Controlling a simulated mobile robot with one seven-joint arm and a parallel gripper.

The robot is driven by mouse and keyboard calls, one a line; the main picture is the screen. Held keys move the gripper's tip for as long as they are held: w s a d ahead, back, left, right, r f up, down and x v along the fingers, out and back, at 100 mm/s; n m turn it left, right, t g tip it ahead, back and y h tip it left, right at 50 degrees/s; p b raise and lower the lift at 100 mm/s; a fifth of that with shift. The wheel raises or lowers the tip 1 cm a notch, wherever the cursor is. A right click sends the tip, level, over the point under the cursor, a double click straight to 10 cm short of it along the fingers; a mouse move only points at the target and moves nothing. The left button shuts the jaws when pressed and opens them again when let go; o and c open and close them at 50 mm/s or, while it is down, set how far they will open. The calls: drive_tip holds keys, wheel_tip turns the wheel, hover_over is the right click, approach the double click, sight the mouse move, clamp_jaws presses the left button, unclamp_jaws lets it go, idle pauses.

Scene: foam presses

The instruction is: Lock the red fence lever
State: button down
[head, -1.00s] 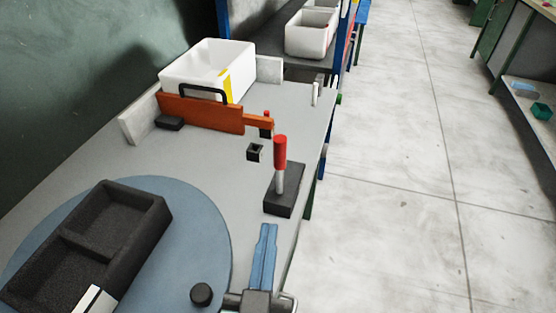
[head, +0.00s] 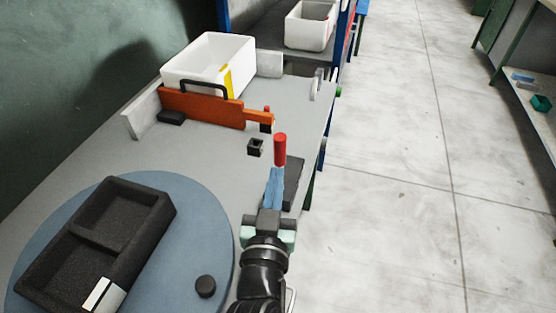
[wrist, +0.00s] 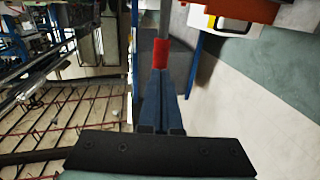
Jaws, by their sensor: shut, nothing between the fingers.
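The red fence lever (head: 280,150) stands upright on its dark base block (head: 292,183) near the right edge of the grey table. My gripper (head: 276,174) is shut and empty, its blue fingers just in front of the lever and covering its lower shaft in the head view. In the wrist view the red handle (wrist: 160,54) shows right beyond the tips of my gripper (wrist: 159,76). I cannot tell whether they touch. The orange fence (head: 202,107) with a black handle stands upright farther back on the table.
A blue round plate (head: 205,215) bears a black two-compartment tray (head: 140,191) at the left. A black knob (head: 205,287) is near its edge. A small black square socket (head: 255,147) sits left of the lever. A white bin (head: 208,62) stands behind the fence.

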sight(280, 154)
drive_tip(key=shift+w+d, duration=0.15)
drive_tip(key=shift+w, duration=0.7)
drive_tip(key=shift+w+d, duration=0.1)
drive_tip(key=shift+w, duration=0.75)
drive_tip(key=shift+p, duration=0.45)
